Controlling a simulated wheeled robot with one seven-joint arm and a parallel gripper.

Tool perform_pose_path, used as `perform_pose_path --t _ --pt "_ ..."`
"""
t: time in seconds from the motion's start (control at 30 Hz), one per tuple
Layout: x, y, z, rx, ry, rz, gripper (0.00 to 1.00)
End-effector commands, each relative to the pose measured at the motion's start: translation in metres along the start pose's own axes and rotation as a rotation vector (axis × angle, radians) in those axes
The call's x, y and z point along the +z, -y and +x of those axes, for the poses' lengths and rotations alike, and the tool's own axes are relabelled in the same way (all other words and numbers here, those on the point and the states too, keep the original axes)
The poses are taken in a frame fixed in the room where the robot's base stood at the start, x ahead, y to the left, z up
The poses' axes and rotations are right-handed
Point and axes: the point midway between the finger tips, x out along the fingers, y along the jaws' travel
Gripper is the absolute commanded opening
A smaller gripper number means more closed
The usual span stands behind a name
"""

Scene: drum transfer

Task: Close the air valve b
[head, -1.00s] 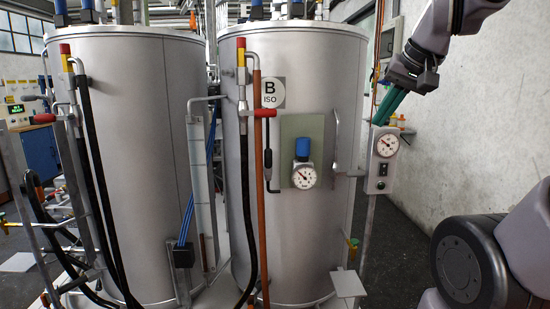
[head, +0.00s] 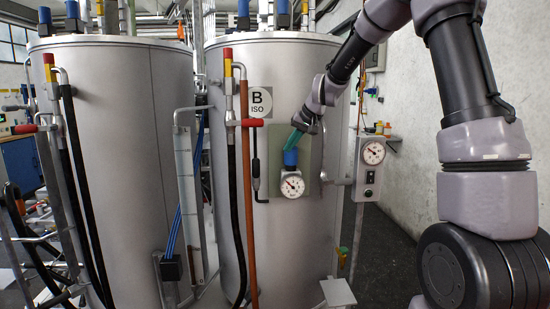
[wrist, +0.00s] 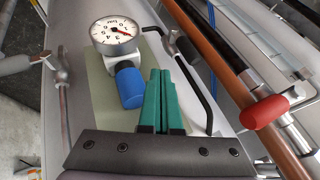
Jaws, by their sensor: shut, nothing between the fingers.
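The drum marked B (head: 230,90) stands in the middle of the head view. A red valve handle (head: 252,122) sticks out level to the right from the pipe on its front. The handle also shows at the right of the wrist view (wrist: 268,110). My gripper (head: 288,146) has green fingers, shut and empty, just above a blue knob (head: 290,157) over a round gauge (head: 292,185). In the wrist view the fingertips (wrist: 160,74) lie beside the blue knob (wrist: 131,87); whether they touch it I cannot tell. No label names the air valve.
A second drum (head: 115,130) stands at the left with its own red handle (head: 24,129). Black hoses and a copper-coloured pipe (head: 249,200) run down beside the B drum's handle. A gauge box (head: 368,168) stands right of the drum. Open floor shows at the right.

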Motion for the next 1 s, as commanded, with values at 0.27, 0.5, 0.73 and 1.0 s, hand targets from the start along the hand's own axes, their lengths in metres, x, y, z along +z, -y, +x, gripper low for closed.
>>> perform_pose_path --t 0.27,0.5,0.73,1.0 --pt "0.002 0.0 0.049 0.0 0.005 0.001 0.0" --pt "0.002 0.0 0.1 0.001 0.004 0.0 0.0" --pt "0.001 0.029 0.11 0.0 0.0 -0.002 0.0" --pt "0.001 0.035 0.113 0.001 0.001 0.0 0.0"
